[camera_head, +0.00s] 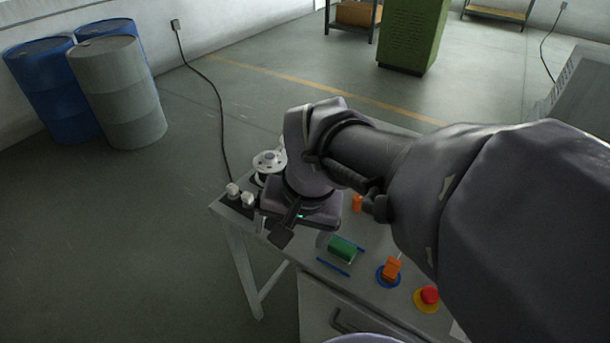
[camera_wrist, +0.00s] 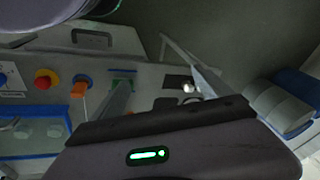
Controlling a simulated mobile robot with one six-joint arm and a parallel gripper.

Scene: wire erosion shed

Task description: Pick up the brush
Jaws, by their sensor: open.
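I cannot make out a clear brush in either view. A green block-like thing (camera_head: 342,248) lies on the grey bench between two thin blue strips; I cannot tell if it is the brush. Part of it also shows in the wrist view (camera_wrist: 122,82), behind one of my fingers. My gripper (camera_head: 302,238) is open over the bench, just left of the green thing in the head view, with its fingers apart. No object shows between them. My arm and gripper body hide part of the bench.
An orange piece on a blue base (camera_head: 391,270) and a red button on yellow (camera_head: 428,297) stand to the right. A white spool (camera_head: 268,162) and white knobs (camera_head: 240,195) are at the bench's left end. Blue drums (camera_head: 55,95) and a grey drum (camera_head: 118,92) stand far off.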

